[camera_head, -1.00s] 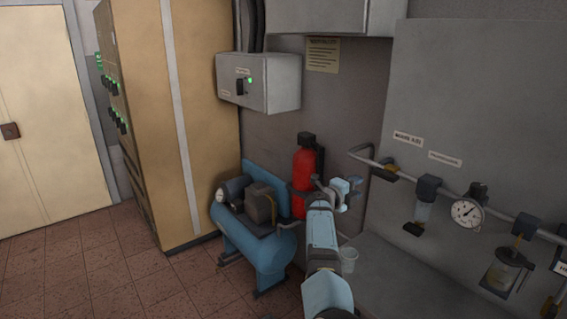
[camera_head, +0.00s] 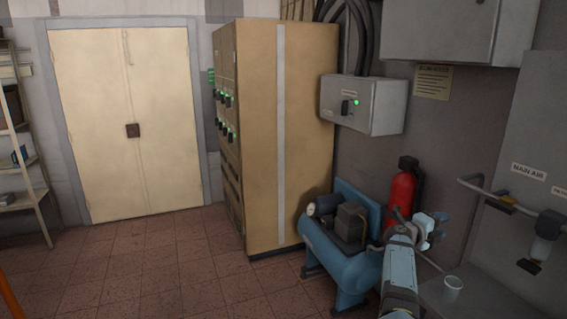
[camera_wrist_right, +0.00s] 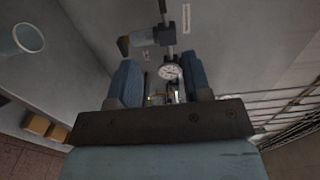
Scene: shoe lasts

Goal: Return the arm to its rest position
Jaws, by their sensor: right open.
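My right arm comes in from the lower right of the head view, and its gripper (camera_head: 432,222) is raised in front of the wall beside the red fire extinguisher. In the right wrist view the two blue fingers of the right gripper (camera_wrist_right: 160,85) stand apart with nothing held between them. Beyond them are a pressure gauge (camera_wrist_right: 170,72) and piping on the grey panel. My left gripper is not in view.
A blue compressor (camera_head: 345,245) stands on the tiled floor, with the fire extinguisher (camera_head: 401,190) behind it. A pale cup (camera_head: 452,289) sits on a grey surface at lower right. A tan cabinet (camera_head: 300,150) and double door (camera_head: 130,120) stand further left. The floor before them is clear.

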